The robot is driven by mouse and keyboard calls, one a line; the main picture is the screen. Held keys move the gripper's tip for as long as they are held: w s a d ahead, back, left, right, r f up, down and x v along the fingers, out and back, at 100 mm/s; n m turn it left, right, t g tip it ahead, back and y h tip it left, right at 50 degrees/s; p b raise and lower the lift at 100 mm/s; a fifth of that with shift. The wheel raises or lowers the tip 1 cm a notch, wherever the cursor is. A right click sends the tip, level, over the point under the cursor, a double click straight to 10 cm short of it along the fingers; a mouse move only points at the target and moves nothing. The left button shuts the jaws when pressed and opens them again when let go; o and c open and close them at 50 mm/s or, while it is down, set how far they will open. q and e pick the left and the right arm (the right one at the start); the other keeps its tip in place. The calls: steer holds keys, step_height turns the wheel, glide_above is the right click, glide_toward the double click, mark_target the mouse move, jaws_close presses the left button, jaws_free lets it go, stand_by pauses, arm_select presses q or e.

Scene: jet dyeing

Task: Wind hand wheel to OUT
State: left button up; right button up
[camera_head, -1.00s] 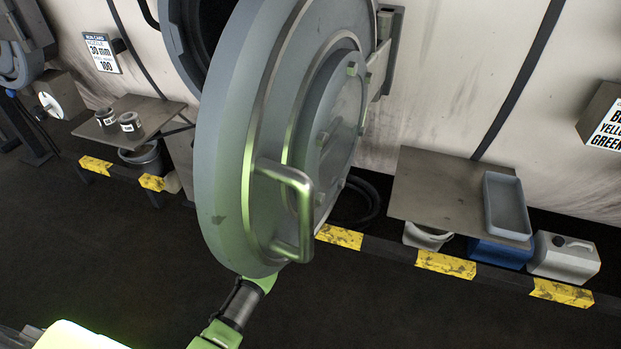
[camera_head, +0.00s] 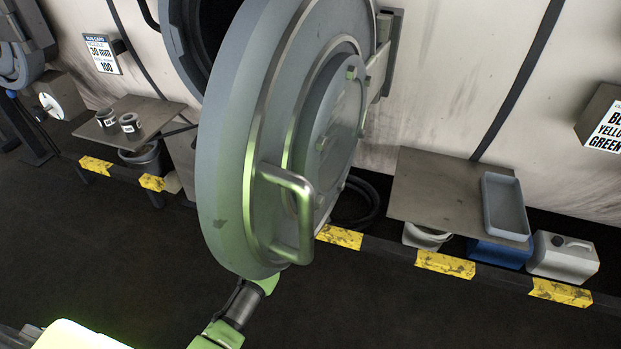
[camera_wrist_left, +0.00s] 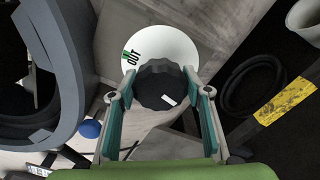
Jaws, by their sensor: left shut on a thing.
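The hand wheel (camera_wrist_left: 160,85) is a black scalloped knob with a small white mark on its lower right. It sits in front of a round white dial (camera_wrist_left: 172,45). The dial carries a green mark and the word OUT at its left edge. My left gripper (camera_wrist_left: 158,78) is shut on the wheel, with a finger on either side of its rim. In the head view my left arm goes behind the big round grey door, which hides the gripper and wheel. My right gripper is in neither current view.
The open grey door (camera_head: 235,150) with its bar handle (camera_head: 302,215) fills the middle of the head view. A shelf with a grey tray (camera_head: 505,207) is at right, a small table with two cans (camera_head: 130,122) at left. A blue knob (camera_wrist_left: 90,128) is near the gripper.

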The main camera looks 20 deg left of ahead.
arm_select(q)
steer(key=m, duration=0.4)
steer(key=shift+m+p, duration=0.3)
steer(key=shift+p, duration=0.1)
steer(key=m+p, duration=0.1)
steer(key=m, duration=0.3)
steer(key=shift+f+m, duration=0.1)
steer(key=shift+m, duration=0.2)
steer(key=m+p, duration=0.1)
steer(key=m, duration=0.3)
steer(key=shift+m, duration=0.3)
steer(key=m+p, duration=0.1)
steer(key=m, duration=0.2)
steer(key=shift+f, duration=0.1)
steer(key=m, duration=0.7)
steer(key=shift+m+p, duration=0.3)
steer(key=shift+m, duration=0.1)
steer(key=m, duration=0.3)
steer(key=shift+a+f, duration=0.1)
steer(key=shift+m+b, duration=0.3)
steer(key=shift+m, duration=1.8)
